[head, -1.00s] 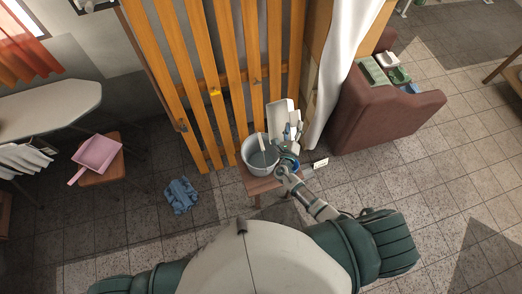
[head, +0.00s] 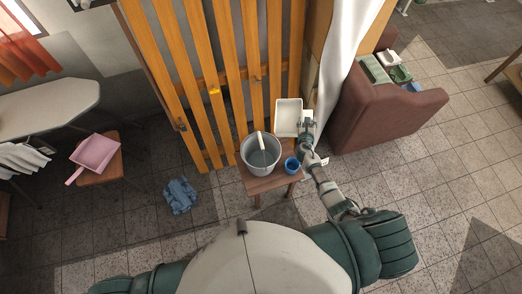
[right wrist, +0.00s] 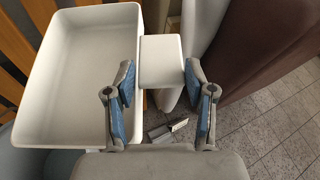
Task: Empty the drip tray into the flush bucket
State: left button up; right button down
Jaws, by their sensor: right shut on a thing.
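The white drip tray (head: 288,114) is held roughly level beyond and to the right of the grey flush bucket (head: 246,158), apart from it. My right gripper (head: 307,128) is shut on the tray's right side. In the right wrist view, the gripper (right wrist: 163,92) has its blue-padded fingers on either side of the tray's white handle tab (right wrist: 160,62). The tray's inside (right wrist: 85,70) looks bare and white there, with no liquid that I can make out. The bucket stands upright with a light-coloured stick in it. My left gripper is out of view.
The bucket and a small blue cup (head: 291,166) share a small wooden stool (head: 264,184). Wooden slats (head: 223,80) stand behind. A white curtain (head: 337,60) and brown armchair (head: 380,115) are at right. A blue cloth (head: 180,195) lies on the floor.

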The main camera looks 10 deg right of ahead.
jog(key=shift+m+g+y, duration=0.3)
jog(key=shift+m+y, duration=0.3)
jog(key=shift+y, duration=0.1)
notch_tip(320, 180, up, 6)
jog(key=p, duration=0.8)
jog(key=shift+f+p, duration=0.25)
jog(key=shift+p, duration=0.05)
